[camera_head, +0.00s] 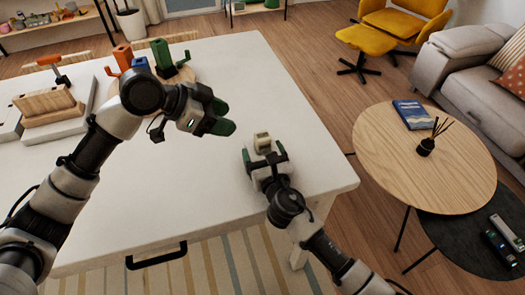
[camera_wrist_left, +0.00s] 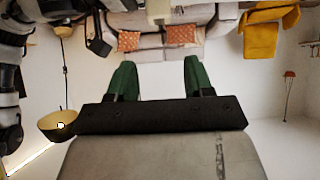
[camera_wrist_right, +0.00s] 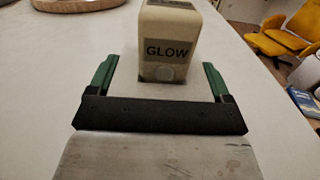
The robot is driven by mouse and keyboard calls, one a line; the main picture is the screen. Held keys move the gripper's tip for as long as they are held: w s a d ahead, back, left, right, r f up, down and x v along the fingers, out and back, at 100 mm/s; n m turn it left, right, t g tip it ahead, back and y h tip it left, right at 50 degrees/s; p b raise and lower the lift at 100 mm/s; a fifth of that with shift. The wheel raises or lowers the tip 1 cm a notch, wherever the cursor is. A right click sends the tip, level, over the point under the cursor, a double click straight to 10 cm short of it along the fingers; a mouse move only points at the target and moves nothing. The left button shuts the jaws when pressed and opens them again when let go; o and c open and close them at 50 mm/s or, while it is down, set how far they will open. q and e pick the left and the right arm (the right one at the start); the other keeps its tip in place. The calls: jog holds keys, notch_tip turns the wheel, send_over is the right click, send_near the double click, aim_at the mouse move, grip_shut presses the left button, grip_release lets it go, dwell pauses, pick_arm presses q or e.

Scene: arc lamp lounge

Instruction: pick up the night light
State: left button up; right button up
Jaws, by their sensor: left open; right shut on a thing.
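The night light is a small cream block (camera_head: 262,142) near the right end of the white table. In the right wrist view it is the block marked GLOW (camera_wrist_right: 168,30), upright, with a round button low on its front. My right gripper (camera_head: 264,154) has its green fingers on either side of the night light and is shut on it. Whether the block touches the table is hard to tell. My left gripper (camera_head: 227,117) is open and empty, above the table to the left of the night light. It also shows in the left wrist view (camera_wrist_left: 157,75).
The white table (camera_head: 240,60) is clear around the night light. At its far left stand a wooden block with an orange-handled tool (camera_head: 48,103) and a round tray with colored pieces. A round wooden side table (camera_head: 425,170) stands right.

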pick_arm(q)
jog(key=shift+o, duration=1.1)
jog(key=shift+d, duration=0.15)
jog(key=shift+w+d+n, duration=0.15)
jog(key=shift+d+n, duration=0.15)
jog(key=shift+n, duration=0.2)
jog(key=n+g+y, duration=0.3)
jog(key=n+y, duration=0.3)
jog(key=n, duration=0.4)
send_over(263, 135)
jog(key=a, duration=0.1)
jog(key=shift+s+a+f, duration=0.1)
jog(key=shift+s+f, duration=0.1)
jog(key=shift+s, duration=0.1)
jog(key=n, duration=0.1)
jog(key=n+y, duration=0.1)
jog(key=d+n, duration=0.1)
jog(key=shift+w+r+y, duration=0.25)
jog(key=shift+r+y, duration=0.15)
jog(key=n+y, duration=0.1)
jog(key=r+n, duration=0.1)
jog(key=n, duration=0.1)
jog(key=shift+w+d+n+y, duration=0.15)
jog(key=shift+n+y, duration=0.15)
jog(key=shift+y, duration=0.1)
jog(key=shift+f, duration=0.1)
notch_tip(263, 135, down, 12)
jog(key=shift+r, duration=0.2)
